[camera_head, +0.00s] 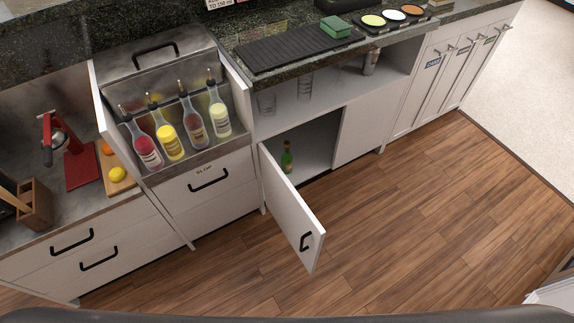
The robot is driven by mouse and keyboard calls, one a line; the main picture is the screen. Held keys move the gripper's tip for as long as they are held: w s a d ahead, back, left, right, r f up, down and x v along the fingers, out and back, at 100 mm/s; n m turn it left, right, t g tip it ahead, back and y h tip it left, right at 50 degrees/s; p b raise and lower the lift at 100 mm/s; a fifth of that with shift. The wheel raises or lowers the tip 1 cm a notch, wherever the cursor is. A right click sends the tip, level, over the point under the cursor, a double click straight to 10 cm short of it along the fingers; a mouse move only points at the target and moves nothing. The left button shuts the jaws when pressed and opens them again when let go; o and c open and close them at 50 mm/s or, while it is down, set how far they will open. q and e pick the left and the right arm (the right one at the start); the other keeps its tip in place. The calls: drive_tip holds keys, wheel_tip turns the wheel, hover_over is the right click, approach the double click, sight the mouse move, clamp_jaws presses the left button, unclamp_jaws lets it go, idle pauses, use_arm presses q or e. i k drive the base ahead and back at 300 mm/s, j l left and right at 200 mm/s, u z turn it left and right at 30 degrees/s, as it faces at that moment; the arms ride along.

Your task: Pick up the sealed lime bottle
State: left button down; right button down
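A small green bottle (287,158) with a label stands upright inside the low cabinet under the counter, just behind the open cabinet door (293,212). It looks like the lime bottle; its label and cap are too small to read or judge. The door is swung outward to the front, and its edge passes close to the bottle's base. Neither of my grippers is in view.
Several pour-spout bottles (170,143) stand in the open steel well to the left. A black mat (300,47) and a green sponge (336,27) lie on the counter. The wooden floor (400,220) in front is clear, apart from the projecting door.

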sight(286, 157)
drive_tip(key=i+l+u, duration=0.1)
drive_tip(key=u, duration=0.25)
drive_tip(key=l+u, duration=0.15)
drive_tip(key=u, duration=0.25)
drive_tip(key=i+l+u, duration=0.1)
drive_tip(key=l+u, duration=0.3)
drive_tip(key=l, duration=0.9)
drive_tip(key=l+u, duration=0.45)
drive_tip(key=l, duration=0.8)
drive_tip(key=l+z, duration=0.7)
drive_tip(key=i+l+z, duration=0.15)
drive_tip(key=z, duration=0.2)
